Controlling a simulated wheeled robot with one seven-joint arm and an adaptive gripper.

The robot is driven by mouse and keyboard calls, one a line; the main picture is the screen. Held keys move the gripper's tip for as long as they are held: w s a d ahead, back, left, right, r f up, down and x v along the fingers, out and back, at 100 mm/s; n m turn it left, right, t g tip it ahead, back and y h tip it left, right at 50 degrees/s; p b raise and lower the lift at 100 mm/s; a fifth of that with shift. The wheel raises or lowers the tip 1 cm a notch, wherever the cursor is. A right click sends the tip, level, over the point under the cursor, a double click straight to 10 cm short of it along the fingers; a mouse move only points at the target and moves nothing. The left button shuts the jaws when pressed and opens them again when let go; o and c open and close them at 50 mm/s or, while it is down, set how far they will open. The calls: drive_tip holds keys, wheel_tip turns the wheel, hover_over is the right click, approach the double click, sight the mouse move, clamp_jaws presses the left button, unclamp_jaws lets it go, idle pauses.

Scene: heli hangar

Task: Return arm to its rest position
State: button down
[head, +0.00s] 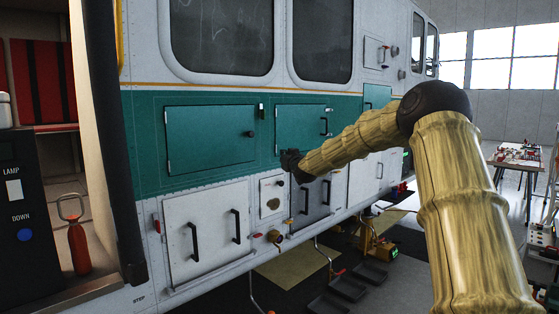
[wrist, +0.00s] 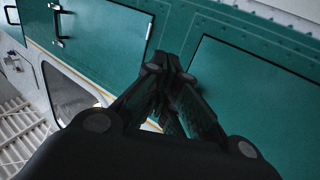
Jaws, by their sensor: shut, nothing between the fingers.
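My arm, in a tan sleeve with a black elbow, reaches from the lower right toward the side of the helicopter (head: 225,170) in the head view. My gripper (head: 293,164) is small and dark there, in front of the green band, near the lower left of a green hatch. In the wrist view my gripper (wrist: 170,65) is shut, its black fingers together with nothing between them. Beyond them are green panels (wrist: 260,95) with a dark seam. I cannot tell how far the fingertips are from the panel.
A large green hatch (head: 210,138) and a white double-handled door (head: 206,233) are on the helicopter's side. A cluttered table (head: 519,157) stands at right. Black trays (head: 347,288) lie on the floor.

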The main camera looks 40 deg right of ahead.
drive_tip(key=s+a+f+n+g+y, duration=0.1)
drive_tip(key=s+a+f+g, duration=0.15)
drive_tip(key=a+f, duration=0.8)
drive_tip(key=s+a+f+g+y, duration=0.1)
drive_tip(key=s+a+f+y, duration=0.35)
drive_tip(key=f, duration=1.15)
drive_tip(key=s+a+f+n+g+h, duration=0.1)
drive_tip(key=a+f+g, duration=0.1)
drive_tip(key=a+f, duration=0.9)
drive_tip(key=s+a+f+g, duration=0.1)
drive_tip(key=s+a+f, duration=0.3)
drive_tip(key=s+f, duration=0.25)
drive_tip(key=s+a+f+n+g+y, duration=0.1)
drive_tip(key=s+a+f+g, duration=0.15)
drive_tip(key=s+f, duration=0.4)
drive_tip(key=s+a+f+g, duration=0.1)
drive_tip(key=s+a+f, duration=0.3)
drive_tip(key=f, duration=0.4)
drive_tip(key=s+a+f+g, duration=0.2)
drive_tip(key=s+a+f, duration=0.1)
drive_tip(key=s, duration=1)
drive_tip(key=s+a+f+g, duration=0.2)
drive_tip(key=s+a+f, duration=0.2)
drive_tip(key=s, duration=1)
drive_tip(key=s+a+f+g, duration=0.3)
drive_tip(key=s+a+f, duration=0.1)
drive_tip(key=s, duration=0.9)
drive_tip(key=shift+s+a+f+n+y, duration=0.2)
drive_tip(key=shift+s+f+n+y, duration=0.15)
drive_tip(key=shift+f, duration=0.3)
